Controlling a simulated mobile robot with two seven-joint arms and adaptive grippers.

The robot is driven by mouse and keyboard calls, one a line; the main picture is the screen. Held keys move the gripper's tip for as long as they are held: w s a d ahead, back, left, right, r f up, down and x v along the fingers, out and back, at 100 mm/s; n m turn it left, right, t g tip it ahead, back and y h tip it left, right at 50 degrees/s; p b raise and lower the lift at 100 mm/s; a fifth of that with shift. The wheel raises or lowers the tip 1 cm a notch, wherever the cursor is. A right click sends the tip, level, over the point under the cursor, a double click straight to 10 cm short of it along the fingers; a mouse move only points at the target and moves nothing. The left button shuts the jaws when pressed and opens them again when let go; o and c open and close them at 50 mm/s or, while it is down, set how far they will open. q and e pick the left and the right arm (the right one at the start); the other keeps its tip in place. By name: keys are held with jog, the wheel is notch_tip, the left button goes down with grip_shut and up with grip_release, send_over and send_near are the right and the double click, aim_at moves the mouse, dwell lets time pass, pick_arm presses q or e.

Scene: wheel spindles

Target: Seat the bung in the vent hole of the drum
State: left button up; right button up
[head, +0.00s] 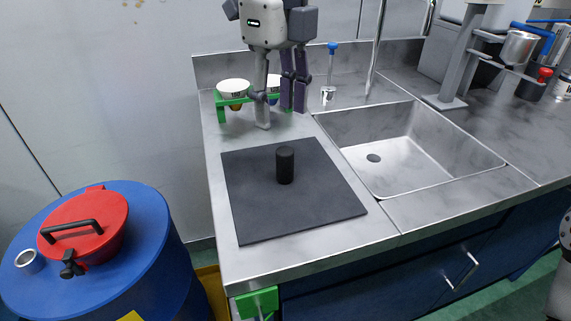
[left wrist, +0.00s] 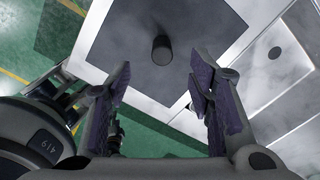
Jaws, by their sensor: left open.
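The black cylindrical bung (head: 285,165) stands upright on the dark square mat (head: 252,209) on the counter. It also shows in the left wrist view (left wrist: 162,50), ahead of the fingers. My left gripper (head: 294,108) hangs at the top of the head view, with its purple-padded fingers pointing down. In the left wrist view its fingers (left wrist: 164,90) are spread apart with nothing between them, clear of the bung. The blue drum (head: 150,245) stands left of the counter. A round metal-rimmed fitting (head: 29,261) on its top looks like the vent hole. My right gripper is not in view.
A red lid (head: 85,222) with a black handle takes up much of the drum's top. The sink (head: 430,150) lies right of the mat. A green rack (head: 222,103) with white cups stands at the back. The mat around the bung is clear.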

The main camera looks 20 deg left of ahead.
aim_at(285, 150)
pick_arm(q)
jog(key=f, duration=0.6)
jog(key=d+f, duration=0.1)
jog(key=f, duration=0.2)
jog(key=shift+f, duration=0.1)
grip_shut()
